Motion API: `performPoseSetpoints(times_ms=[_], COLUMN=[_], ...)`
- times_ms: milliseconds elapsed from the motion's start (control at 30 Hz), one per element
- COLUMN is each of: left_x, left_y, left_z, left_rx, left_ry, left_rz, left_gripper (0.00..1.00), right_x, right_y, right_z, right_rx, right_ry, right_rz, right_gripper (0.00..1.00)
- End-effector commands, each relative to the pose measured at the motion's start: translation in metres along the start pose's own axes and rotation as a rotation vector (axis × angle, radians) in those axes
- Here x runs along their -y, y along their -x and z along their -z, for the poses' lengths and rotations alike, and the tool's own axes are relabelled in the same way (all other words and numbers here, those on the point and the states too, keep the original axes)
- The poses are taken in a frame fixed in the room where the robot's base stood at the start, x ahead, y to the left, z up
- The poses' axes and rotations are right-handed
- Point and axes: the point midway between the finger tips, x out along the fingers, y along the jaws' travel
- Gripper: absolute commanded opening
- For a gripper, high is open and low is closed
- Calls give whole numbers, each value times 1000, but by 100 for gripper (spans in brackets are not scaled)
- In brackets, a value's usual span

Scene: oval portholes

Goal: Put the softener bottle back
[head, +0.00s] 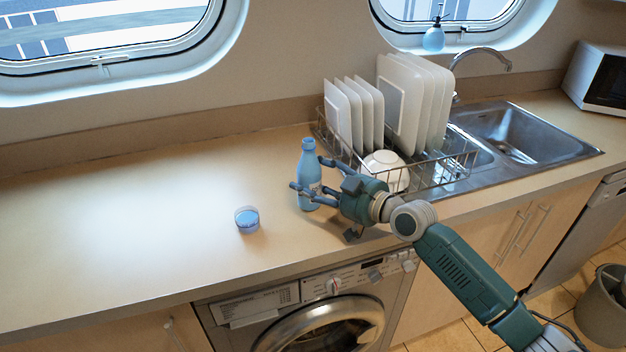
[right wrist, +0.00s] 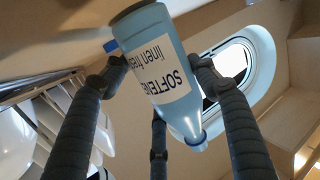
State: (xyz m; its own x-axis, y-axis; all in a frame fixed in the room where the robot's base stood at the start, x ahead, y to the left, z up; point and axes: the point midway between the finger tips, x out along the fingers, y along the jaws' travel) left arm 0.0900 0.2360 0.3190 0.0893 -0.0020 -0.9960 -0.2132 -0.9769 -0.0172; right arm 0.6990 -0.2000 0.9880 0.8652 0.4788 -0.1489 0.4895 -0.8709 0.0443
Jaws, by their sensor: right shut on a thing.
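The softener bottle (head: 308,172) is light blue and stands upright on the counter, left of the dish rack, in the head view. My right gripper (head: 308,190) reaches in from the right, its fingers shut around the bottle's body. In the right wrist view the bottle (right wrist: 160,75) sits between the fingers, with a white label reading "SOFTENER linen fresh". I cannot tell whether the bottle's base touches the counter. My left gripper is not in view.
A wire dish rack (head: 440,180) with white plates and a bowl stands right of the bottle, beside the steel sink (head: 520,135). A washing machine (head: 325,315) is below the counter. The left counter (head: 110,225) is clear.

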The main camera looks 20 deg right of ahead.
Motion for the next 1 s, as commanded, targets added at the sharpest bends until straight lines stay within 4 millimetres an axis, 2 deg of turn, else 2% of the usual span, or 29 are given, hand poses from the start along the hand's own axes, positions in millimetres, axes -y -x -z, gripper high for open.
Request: performPoseSetpoints(times_ms=[400, 433, 500, 533, 900, 1000], left_x=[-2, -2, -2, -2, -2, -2], left_y=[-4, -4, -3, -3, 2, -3], left_z=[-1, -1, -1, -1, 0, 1], left_rx=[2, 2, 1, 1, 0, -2], left_ry=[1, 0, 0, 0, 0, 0], left_rz=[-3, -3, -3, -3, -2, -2], left_gripper=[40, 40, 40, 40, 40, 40], right_x=[0, 0, 0, 0, 0, -1], right_y=[-1, -1, -1, -1, 0, 13], right_z=[-2, -5, -4, -4, 1, -4], right_rx=[-7, -1, -1, -1, -1, 2], right_ry=[2, 1, 1, 1, 0, 4], right_rz=[-2, -1, -1, -1, -1, -2], right_gripper=[11, 61, 75, 78, 78, 78])
